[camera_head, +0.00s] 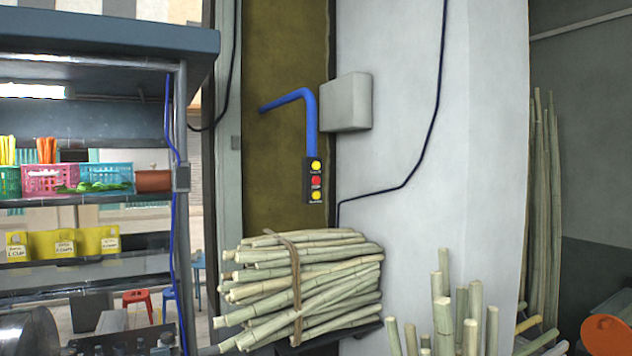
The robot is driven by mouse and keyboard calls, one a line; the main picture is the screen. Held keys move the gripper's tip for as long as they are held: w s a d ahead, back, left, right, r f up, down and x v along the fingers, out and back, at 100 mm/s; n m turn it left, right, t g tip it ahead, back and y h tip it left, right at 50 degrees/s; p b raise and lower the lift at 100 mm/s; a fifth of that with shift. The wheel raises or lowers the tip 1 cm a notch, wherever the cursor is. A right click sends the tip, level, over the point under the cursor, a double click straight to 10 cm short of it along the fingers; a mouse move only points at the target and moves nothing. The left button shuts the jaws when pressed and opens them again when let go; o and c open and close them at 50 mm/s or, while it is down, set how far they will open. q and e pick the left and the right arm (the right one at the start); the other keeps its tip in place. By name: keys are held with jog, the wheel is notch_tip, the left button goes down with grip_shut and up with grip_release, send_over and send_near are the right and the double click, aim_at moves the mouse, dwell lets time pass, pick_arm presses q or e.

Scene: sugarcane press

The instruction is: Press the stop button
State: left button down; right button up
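A black control box (315,181) hangs at the lower end of a blue pipe in the middle of the head view. It carries a red button (316,181) between an upper yellow button (316,166) and a lower yellow button (316,195). Small white labels sit by the buttons, too small to read surely; the red one appears to be the stop button. Neither of my grippers shows in this view, and nothing touches the box.
A tied bundle of sugarcane (300,285) lies below the box. More cane stalks (445,310) stand at the lower right. A shelf stall (100,200) with baskets fills the left. A grey wall box (347,102) is above right. The space before the buttons looks clear.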

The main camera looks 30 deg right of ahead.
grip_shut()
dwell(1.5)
